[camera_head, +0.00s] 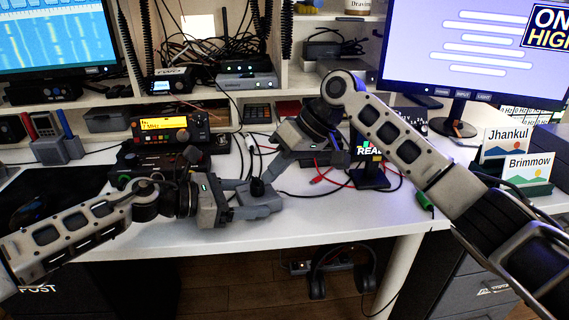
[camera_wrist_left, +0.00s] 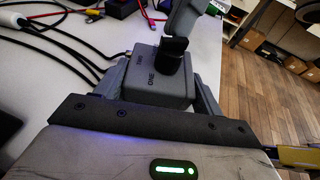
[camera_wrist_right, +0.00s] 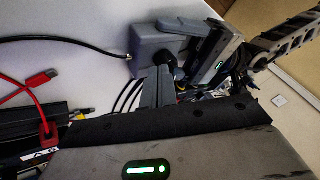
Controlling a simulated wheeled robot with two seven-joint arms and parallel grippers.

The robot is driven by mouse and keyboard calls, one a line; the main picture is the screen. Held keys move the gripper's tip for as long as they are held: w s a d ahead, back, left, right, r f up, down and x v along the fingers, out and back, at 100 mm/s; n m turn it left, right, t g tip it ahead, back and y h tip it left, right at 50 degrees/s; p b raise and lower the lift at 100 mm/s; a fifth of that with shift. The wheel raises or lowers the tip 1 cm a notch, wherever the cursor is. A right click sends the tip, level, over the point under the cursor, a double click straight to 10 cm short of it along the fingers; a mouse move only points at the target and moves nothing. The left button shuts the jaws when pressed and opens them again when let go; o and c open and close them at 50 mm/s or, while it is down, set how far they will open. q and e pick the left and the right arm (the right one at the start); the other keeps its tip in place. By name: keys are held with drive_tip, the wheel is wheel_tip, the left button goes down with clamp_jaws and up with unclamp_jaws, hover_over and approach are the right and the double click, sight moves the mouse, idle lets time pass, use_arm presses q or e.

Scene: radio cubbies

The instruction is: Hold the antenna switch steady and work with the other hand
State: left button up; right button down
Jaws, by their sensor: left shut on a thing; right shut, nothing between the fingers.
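The antenna switch is a grey box (camera_head: 268,202) with a black knob (camera_head: 257,187) on top, near the desk's front edge. My left gripper (camera_head: 245,203) is shut on the box; in the left wrist view its fingers flank the box (camera_wrist_left: 150,88), which bears dark lettering. My right gripper (camera_head: 250,170) is shut and empty, its fingertips right at the knob. In the left wrist view the fingertips overlap the knob (camera_wrist_left: 173,52). In the right wrist view the closed fingers (camera_wrist_right: 160,78) reach the knob's side; I cannot tell whether they touch it.
Black cables (camera_wrist_left: 50,40) lie behind and beside the switch, and a red cable (camera_wrist_right: 30,88) lies nearby. A radio with a yellow display (camera_head: 170,124) stands behind. A headset (camera_head: 340,268) hangs below the desk edge. The white desktop right of the switch (camera_head: 330,215) is clear.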

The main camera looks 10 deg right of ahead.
drive_tip(key=shift+s+a, duration=0.4)
drive_tip(key=shift+s, duration=0.05)
drive_tip(key=shift+s+a+m+t, duration=0.15)
drive_tip(key=shift+s+m+t, duration=0.15)
drive_tip(key=shift+m, duration=0.3)
